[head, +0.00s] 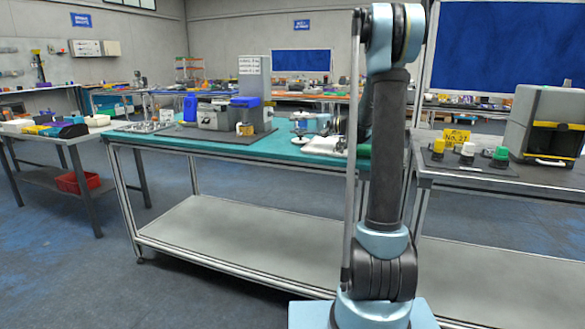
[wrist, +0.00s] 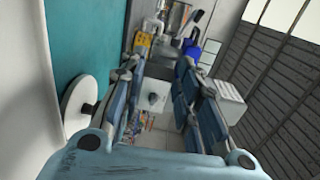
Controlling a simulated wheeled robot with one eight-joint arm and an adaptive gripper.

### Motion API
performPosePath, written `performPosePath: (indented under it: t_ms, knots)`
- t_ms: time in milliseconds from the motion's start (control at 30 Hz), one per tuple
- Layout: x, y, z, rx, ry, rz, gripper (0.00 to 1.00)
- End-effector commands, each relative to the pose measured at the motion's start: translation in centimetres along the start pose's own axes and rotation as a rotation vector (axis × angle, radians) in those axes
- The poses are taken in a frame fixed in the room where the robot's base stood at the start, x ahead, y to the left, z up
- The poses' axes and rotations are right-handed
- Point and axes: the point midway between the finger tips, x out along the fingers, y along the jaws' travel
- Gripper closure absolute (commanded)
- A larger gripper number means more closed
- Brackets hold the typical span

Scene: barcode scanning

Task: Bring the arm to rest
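My arm (head: 388,150) stands upright in the head view, folded at an elbow near the top edge. Its far section passes behind the upright part, and my gripper cannot be made out clearly there. In the wrist view my gripper (wrist: 164,65) has its two blue-grey fingers spread apart, with a clear gap and nothing held between them. The teal bench top (wrist: 80,38) and a white disc (wrist: 82,104) lie left of the fingers, apart from them as far as I can tell.
The teal-topped bench (head: 188,147) stands behind my arm, with grey cases, a blue container (head: 190,108) and white parts on it. Open floor (head: 70,265) lies at front left.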

Motion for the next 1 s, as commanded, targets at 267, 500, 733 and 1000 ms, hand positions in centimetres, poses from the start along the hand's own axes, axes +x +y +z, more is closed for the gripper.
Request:
performPosePath:
  t_ms: [267,500,733,1000]
  knots:
    - [-1.0,0.5,3.4,-0.028,-0.005,0.102,0.70]
    - [-2.5,2.0,8.9,-0.073,-0.022,0.264,0.70]
    - [-4.8,4.4,14.5,-0.123,-0.040,0.435,0.70]
    - [-8.6,7.9,20.9,-0.184,-0.059,0.640,0.70]
